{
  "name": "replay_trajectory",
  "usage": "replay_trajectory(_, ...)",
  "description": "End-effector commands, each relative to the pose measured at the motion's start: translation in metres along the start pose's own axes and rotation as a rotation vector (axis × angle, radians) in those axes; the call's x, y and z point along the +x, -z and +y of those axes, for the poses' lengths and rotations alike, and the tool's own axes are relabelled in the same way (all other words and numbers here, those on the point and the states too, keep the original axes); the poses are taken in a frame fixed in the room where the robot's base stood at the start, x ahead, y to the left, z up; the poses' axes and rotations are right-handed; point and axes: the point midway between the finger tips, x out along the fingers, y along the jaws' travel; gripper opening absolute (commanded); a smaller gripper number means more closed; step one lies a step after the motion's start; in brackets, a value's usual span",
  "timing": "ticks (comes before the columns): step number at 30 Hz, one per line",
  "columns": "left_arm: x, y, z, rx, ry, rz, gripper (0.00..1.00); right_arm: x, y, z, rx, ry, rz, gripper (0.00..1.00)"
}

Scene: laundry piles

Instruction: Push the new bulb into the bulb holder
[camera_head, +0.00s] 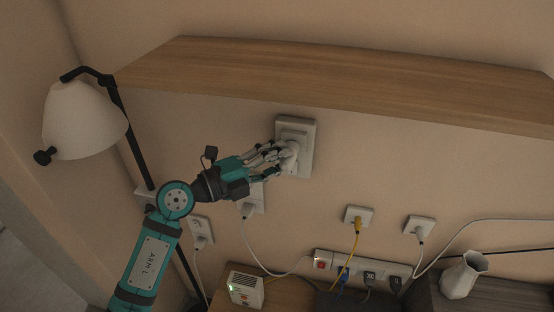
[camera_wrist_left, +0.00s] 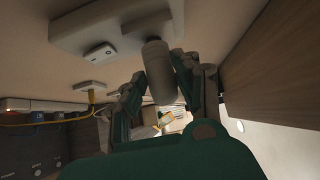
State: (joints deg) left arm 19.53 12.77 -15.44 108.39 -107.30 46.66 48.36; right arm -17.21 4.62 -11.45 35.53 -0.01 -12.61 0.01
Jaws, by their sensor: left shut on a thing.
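The new bulb (camera_head: 289,158) is a pale, rounded piece at the fingertips of my left gripper (camera_head: 278,156). My left gripper is shut on it, close to the wall. The bulb holder (camera_head: 309,132) is a pale square wall plate with a raised middle, just under the wooden shelf. The bulb overlaps the holder's lower left part in the head view. In the left wrist view the bulb (camera_wrist_left: 159,78) is a grey cylinder between the fingers (camera_wrist_left: 160,90), its far end at the pale holder (camera_wrist_left: 125,28). I cannot tell whether it is seated. My right gripper is not in view.
A wooden shelf (camera_head: 330,78) juts out above the holder. A floor lamp (camera_head: 82,120) stands at left. Below are wall sockets (camera_head: 358,216) with cords, a power strip (camera_head: 382,266), a small white box with a green light (camera_head: 245,288) and a white vase (camera_head: 463,275).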

Motion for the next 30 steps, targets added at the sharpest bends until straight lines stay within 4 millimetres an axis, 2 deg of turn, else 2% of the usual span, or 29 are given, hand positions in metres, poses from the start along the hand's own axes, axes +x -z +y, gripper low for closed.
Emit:
replay_trajectory(19,0.007,-0.007,-0.0006,0.0,0.001,0.0,0.0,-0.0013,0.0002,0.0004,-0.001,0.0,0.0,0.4)
replay_trajectory(20,0.0071,-0.0071,-0.0005,0.0,0.001,0.0,0.33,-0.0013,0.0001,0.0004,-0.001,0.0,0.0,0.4)
replay_trajectory(26,0.0069,-0.0069,-0.0004,0.0,0.001,0.0,0.59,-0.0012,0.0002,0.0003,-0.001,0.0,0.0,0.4)
replay_trajectory(30,0.0069,-0.0069,-0.0004,0.0,0.001,0.0,0.59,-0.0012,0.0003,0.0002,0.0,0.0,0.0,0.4)
